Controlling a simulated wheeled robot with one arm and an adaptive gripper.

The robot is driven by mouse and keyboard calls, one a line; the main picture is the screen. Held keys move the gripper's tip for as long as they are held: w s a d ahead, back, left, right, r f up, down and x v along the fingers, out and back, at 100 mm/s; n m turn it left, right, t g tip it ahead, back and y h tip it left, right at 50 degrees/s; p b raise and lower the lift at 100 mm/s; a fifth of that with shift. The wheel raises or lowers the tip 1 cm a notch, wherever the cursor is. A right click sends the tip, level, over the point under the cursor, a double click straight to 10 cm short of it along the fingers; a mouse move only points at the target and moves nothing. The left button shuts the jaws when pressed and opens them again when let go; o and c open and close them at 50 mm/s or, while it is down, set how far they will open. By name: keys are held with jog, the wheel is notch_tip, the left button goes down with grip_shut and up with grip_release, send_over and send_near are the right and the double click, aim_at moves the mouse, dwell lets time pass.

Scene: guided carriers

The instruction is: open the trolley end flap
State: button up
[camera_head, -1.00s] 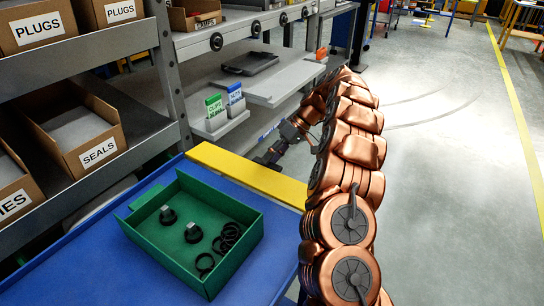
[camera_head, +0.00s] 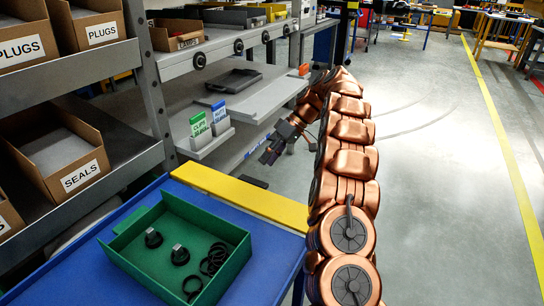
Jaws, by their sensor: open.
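The trolley has a blue top (camera_head: 75,265). A yellow bar-like end flap (camera_head: 238,198) runs along its far end; I cannot tell whether it is latched. A small dark part (camera_head: 253,181) shows just beyond the flap's far edge, perhaps a latch or handle. My gripper (camera_head: 268,155) is open and empty, pointing down and left beyond the flap, apart from it and above the dark part. Its fingertips are small and dark. The flap's outer face is hidden.
A green tray (camera_head: 130,265) with black knobs and rings sits on the trolley. At left stands a grey rack with labelled boxes (camera_head: 60,160). A grey bench (camera_head: 205,60) with a low shelf (camera_head: 205,142) stands beyond. Floor (camera_head: 440,150) at right is clear.

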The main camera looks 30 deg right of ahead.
jog(key=shift+s+d+r, duration=0.15)
jog(key=shift+d+r, duration=0.1)
jog(key=shift+d, duration=0.1)
dwell(0.9)
